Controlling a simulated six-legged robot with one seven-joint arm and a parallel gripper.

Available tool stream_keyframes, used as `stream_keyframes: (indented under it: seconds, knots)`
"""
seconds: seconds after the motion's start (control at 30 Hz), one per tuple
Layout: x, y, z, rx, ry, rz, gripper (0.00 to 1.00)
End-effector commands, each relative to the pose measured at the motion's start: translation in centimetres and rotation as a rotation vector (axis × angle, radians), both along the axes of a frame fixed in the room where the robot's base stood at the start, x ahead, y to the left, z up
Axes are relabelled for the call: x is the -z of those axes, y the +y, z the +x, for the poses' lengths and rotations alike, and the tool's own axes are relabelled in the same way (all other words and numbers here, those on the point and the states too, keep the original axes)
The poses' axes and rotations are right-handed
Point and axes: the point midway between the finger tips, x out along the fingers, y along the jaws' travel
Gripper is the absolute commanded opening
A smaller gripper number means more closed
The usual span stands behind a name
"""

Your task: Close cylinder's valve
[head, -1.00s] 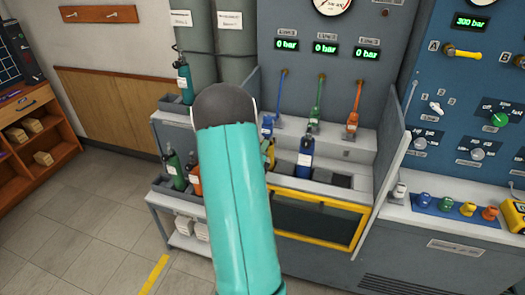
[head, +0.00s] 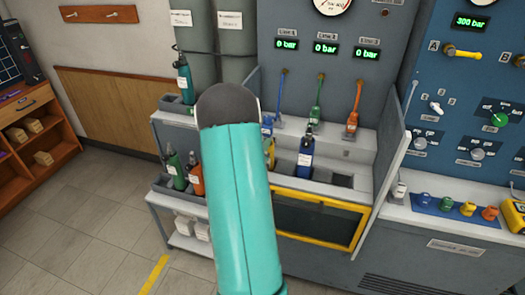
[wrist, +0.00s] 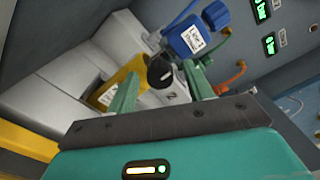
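In the wrist view, my gripper (wrist: 161,74) is open, with its two green fingers apart. A round black valve knob (wrist: 160,72) shows between and beyond the fingertips; I cannot tell whether they touch it. A labelled blue connector (wrist: 196,38) is just above the knob. In the head view, the yellow cylinder (head: 271,153) is mostly hidden behind my arm, and my gripper is hidden too. A blue cylinder (head: 305,156) stands to its right.
Blue, green (head: 317,100) and orange (head: 353,108) line hoses hang on the panel, whose displays (head: 325,48) read 0 bar. Green (head: 176,170) and orange (head: 196,175) cylinders stand on a cart at left. A side panel (head: 392,160) bounds the bench at right.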

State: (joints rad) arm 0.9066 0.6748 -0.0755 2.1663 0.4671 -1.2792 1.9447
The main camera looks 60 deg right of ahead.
Motion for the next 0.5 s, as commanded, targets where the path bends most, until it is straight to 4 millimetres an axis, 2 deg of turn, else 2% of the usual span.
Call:
stream_keyframes:
  seconds: [0.3,0.5]
  knots:
    - [0.0,0.3,-0.1,0.000,0.001,0.000,0.51]
    - [0.0,2.9,-0.5,0.000,0.001,0.001,0.51]
